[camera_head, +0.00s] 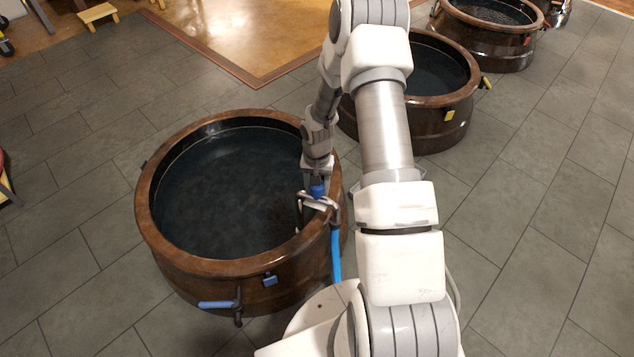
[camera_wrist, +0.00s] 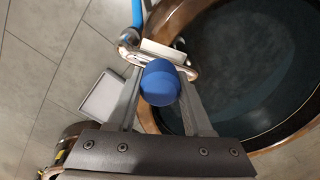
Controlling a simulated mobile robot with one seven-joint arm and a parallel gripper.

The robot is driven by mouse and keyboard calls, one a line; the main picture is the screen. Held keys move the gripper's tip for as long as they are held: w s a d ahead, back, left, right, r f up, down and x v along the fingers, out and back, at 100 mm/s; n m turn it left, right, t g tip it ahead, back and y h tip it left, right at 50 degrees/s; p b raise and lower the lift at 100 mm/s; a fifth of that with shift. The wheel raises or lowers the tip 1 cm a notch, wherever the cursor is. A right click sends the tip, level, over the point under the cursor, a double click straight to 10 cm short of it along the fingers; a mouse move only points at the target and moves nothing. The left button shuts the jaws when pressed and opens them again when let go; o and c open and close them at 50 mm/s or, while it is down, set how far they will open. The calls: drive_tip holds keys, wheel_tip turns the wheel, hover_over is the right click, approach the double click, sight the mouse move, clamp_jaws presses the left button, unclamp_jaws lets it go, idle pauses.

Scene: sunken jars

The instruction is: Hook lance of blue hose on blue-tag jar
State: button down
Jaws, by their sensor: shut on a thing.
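The blue-tag jar (camera_head: 150,215) is a wide brown vessel with dark liquid, and its blue tag (camera_head: 269,280) is on the near outer wall. Its rim also shows in the wrist view (camera_wrist: 171,22). My gripper (camera_head: 318,182) is above the jar's right rim, shut on the blue grip (camera_wrist: 160,82) of the lance. The lance's bent metal pipe (camera_head: 318,202) spans the rim, with one leg on the inner side. It also shows in the wrist view (camera_wrist: 127,50). The blue hose (camera_head: 336,255) hangs outside the jar. I cannot tell whether the lance touches the rim.
A blue-handled tap (camera_head: 218,304) sticks out from the jar's front. A second jar with a yellow tag (camera_head: 449,116) stands close behind, to the right, and a third jar (camera_head: 487,45) is farther back. Tiled floor (camera_head: 75,190) to the left is mostly clear.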

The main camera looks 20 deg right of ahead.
sight(317, 203)
wheel_tip(317, 203, down, 8)
drive_tip(key=b, duration=0.4)
drive_tip(key=shift+f, duration=1.1)
drive_tip(key=shift+f, duration=0.5)
drive_tip(key=shift+f, duration=0.3)
unclamp_jaws()
wheel_tip(317, 203, up, 12)
drive_tip(key=p, duration=0.7)
drive_tip(key=shift+f+p, duration=0.25)
drive_tip(key=shift+p, duration=0.05)
